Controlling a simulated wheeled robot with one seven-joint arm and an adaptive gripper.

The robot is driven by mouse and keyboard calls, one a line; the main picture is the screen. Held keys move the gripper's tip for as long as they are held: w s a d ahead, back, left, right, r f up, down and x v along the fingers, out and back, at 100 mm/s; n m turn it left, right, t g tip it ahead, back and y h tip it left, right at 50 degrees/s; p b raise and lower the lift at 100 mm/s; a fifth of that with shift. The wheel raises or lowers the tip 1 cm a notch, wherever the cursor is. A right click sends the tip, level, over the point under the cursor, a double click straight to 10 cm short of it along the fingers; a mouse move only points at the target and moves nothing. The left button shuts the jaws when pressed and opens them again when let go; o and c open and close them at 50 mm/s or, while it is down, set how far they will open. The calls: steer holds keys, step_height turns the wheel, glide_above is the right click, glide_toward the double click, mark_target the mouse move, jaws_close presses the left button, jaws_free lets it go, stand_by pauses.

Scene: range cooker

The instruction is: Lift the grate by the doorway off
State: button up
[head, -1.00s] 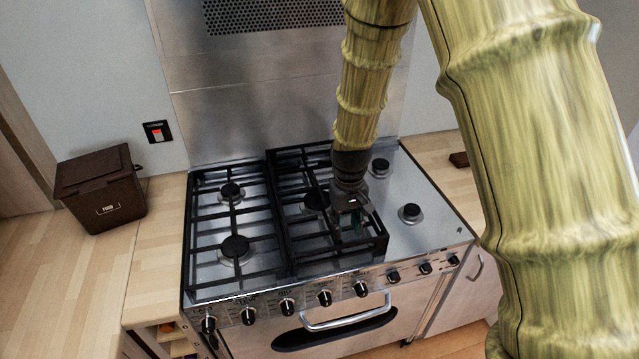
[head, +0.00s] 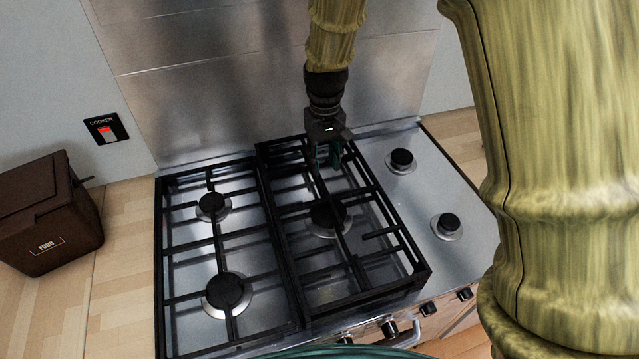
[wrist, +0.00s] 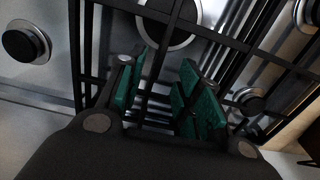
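Two black grates lie side by side on the steel hob. The middle grate (head: 376,290) is over a large burner (head: 329,216), and the left grate (head: 262,262) is over two burners. No doorway shows clearly, so I cannot tell which grate is by it. My gripper (head: 328,157) points down at the rear of the middle grate. In the wrist view its green finger pads (wrist: 160,97) stand apart, with a thin grate bar (wrist: 152,75) showing between them. The gripper looks open. Whether the pads touch the bar is unclear.
Two bare burners (head: 401,160) (head: 447,226) stand on the uncovered right side of the hob. A brown food bin (head: 48,215) stands on the wooden counter (head: 128,225) at left. A steel splashback (head: 215,100) rises behind.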

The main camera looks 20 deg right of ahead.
mark_target(325, 189)
steer(key=shift+f, duration=0.15)
steer(key=shift+s+f+p, duration=0.1)
steer(key=shift+f+p, duration=0.15)
steer(key=shift+p, duration=0.05)
steer(key=s+f, duration=0.1)
steer(key=s+f+p, duration=0.1)
steer(key=s, duration=0.1)
steer(key=shift+s+d, duration=0.1)
steer(key=shift+s, duration=0.45)
steer(key=w+f, duration=0.1)
steer(key=w, duration=0.1)
steer(key=w+f+p, duration=0.1)
steer(key=f, duration=0.1)
steer(key=shift+w+f, duration=0.2)
steer(key=shift+w, duration=0.15)
steer(key=shift+s+f+p, duration=0.15)
steer(key=shift+f+p, duration=0.1)
steer(key=shift+p, duration=0.15)
steer(key=shift+s+f+p, duration=0.6)
steer(key=shift+s, duration=0.35)
steer(key=shift+a+f, duration=0.2)
steer(key=shift+f, duration=0.1)
steer(key=shift+w+f, duration=0.75)
steer(key=shift+f, duration=0.05)
steer(key=shift+s+r, duration=0.3)
steer(key=shift+s, duration=0.1)
steer(key=shift+c, duration=0.4)
steer(key=c, duration=0.3)
steer(key=shift+w+f, duration=0.15)
jaws_close()
